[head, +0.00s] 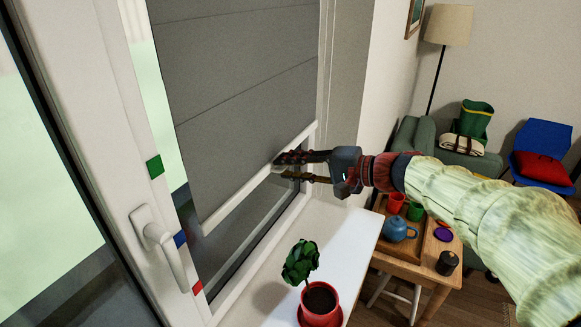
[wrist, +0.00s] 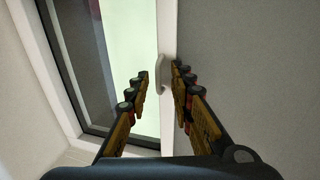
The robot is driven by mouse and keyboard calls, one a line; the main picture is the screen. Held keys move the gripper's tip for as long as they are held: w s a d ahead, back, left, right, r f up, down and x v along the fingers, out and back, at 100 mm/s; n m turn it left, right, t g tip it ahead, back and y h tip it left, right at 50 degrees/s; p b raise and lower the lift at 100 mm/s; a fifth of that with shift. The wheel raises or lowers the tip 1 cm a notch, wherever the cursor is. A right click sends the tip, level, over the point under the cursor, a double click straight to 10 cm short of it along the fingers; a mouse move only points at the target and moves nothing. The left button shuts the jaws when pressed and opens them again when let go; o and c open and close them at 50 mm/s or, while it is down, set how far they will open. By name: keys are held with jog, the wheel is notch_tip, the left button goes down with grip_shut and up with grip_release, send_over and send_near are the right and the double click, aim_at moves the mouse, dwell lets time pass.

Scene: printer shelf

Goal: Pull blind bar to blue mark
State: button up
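The grey blind (head: 235,90) hangs partly down over the window. Its white blind bar (head: 245,188) runs along the lower edge, and its left end appears near the blue mark (head: 180,239) in the head view; I cannot tell whether they are exactly level. The blue mark is on the white window frame, between a green and a red mark. My gripper (head: 277,167) is open at the right part of the bar. In the wrist view, the bar (wrist: 167,30) carries a small pale pull tab (wrist: 161,72), which shows between the open fingertips (wrist: 160,74). Contact is unclear.
A green mark (head: 154,166) and a red mark (head: 197,287) are on the frame, by the window handle (head: 158,245). A potted plant (head: 319,298) stands on the white sill (head: 348,230) below my gripper. A wooden table (head: 385,252) with cups is to the right.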

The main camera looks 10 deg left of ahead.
jog(key=v, duration=1.2)
jog(key=shift+s, duration=0.1)
jog(key=s+d+f+g+h, duration=0.1)
jog(key=s+d+f+h, duration=0.35)
jog(key=f, duration=0.35)
jog(key=s+d+f+g+h, duration=0.1)
jog(key=s+d+f+h, duration=0.2)
jog(key=s+f, duration=0.35)
jog(key=s+d+f+n+t+h, duration=0.1)
jog(key=s+d+n+t+h, duration=0.1)
jog(key=s+d+h, duration=0.4)
jog(key=s+d+n, duration=0.1)
jog(key=s+d, duration=0.3)
jog(key=s, duration=0.4)
jog(key=shift+f+n+t+h, duration=0.25)
jog(key=shift+n+t+h, duration=0.05)
jog(key=shift+t+h, duration=0.1)
